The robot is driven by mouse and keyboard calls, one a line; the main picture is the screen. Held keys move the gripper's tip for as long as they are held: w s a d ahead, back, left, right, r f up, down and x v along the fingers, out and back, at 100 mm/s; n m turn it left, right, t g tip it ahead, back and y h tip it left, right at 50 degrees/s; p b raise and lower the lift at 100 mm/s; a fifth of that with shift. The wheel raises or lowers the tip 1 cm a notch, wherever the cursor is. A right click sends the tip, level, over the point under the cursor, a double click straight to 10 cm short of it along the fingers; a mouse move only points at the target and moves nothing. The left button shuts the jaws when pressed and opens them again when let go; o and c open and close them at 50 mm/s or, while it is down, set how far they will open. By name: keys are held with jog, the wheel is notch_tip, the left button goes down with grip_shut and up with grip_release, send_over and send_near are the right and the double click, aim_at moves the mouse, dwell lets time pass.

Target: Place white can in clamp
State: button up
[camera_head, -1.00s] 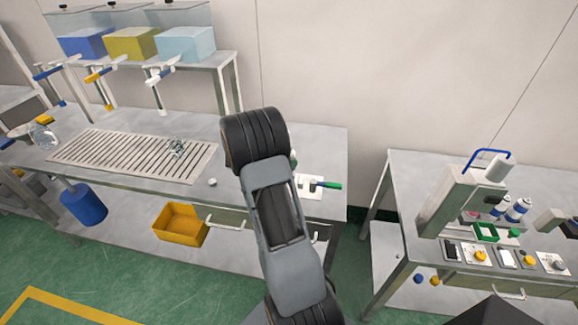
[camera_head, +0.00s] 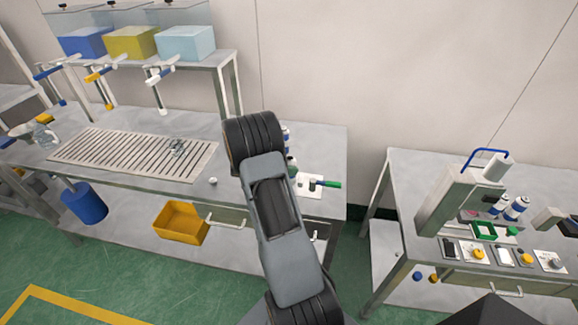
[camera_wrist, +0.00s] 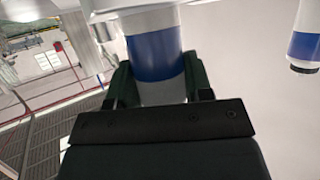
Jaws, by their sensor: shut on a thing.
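In the wrist view, a white can with a blue band (camera_wrist: 155,55) sits between the two dark green fingers of my gripper (camera_wrist: 160,82), which is shut on it. Its upper part is cut off or hidden. In the head view my arm hides most of the gripper and can; only a small blue and white part (camera_head: 286,134) shows at the arm's right edge. A small device with a green handle (camera_head: 329,184), perhaps the clamp, lies on a white plate on the left table, right of my arm. A green square frame (camera_head: 484,231) stands on the right table; I cannot tell which is the clamp.
Another blue-banded can (camera_wrist: 304,45) is at the right in the wrist view. Cans (camera_head: 515,208) stand by the press (camera_head: 450,200) on the right table (camera_head: 410,175). The left table (camera_head: 325,145) has a slotted grate (camera_head: 120,155). A gap separates the tables.

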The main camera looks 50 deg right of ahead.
jog(key=o, duration=0.9)
